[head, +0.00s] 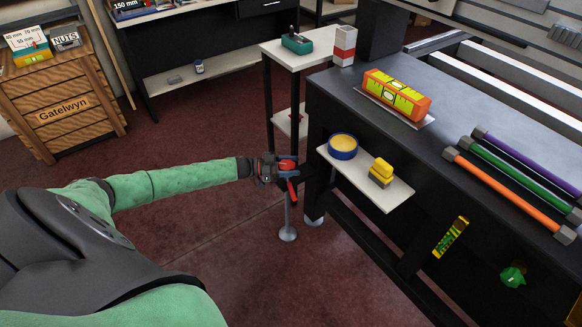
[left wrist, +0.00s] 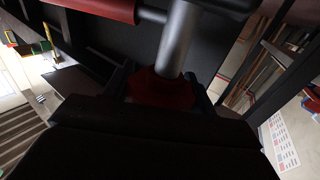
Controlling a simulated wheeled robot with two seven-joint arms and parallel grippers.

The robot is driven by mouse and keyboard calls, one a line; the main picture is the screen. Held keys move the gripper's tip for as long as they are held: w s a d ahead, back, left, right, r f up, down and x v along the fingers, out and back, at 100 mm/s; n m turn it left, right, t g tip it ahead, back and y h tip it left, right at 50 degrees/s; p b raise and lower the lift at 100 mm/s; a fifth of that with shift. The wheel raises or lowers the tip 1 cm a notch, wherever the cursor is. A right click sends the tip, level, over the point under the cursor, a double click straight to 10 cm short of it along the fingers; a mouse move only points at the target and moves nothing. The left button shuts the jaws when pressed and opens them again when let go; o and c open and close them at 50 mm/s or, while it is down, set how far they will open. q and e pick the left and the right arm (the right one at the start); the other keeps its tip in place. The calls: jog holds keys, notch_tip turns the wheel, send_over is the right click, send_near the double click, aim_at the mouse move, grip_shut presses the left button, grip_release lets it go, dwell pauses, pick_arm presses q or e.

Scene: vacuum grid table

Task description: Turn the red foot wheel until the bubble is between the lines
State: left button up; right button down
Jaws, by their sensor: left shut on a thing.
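The red foot wheel (left wrist: 160,90) sits on a grey metal post and fills the middle of the left wrist view. My left gripper (head: 286,168) is at the wheel, beside the table's near left corner, and is shut on it. In the head view the gripper mostly hides the wheel; a round grey foot (head: 288,234) shows on the floor below. An orange spirit level (head: 397,95) with yellow-green faces lies on the dark table top (head: 470,185). Its bubble vial is too small to read. My right gripper is not in view.
A white side shelf (head: 393,197) holds a blue and yellow round tin (head: 343,147) and a yellow block (head: 382,170), close right of my gripper. Several coloured bars lie on the table. A white stand (head: 300,57) is behind. Floor at left is clear.

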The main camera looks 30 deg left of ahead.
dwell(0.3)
pick_arm(q)
jog(key=o, duration=1)
jog(key=shift+s+a, duration=0.2)
jog(key=shift+a, duration=0.15)
jog(key=v, duration=0.7)
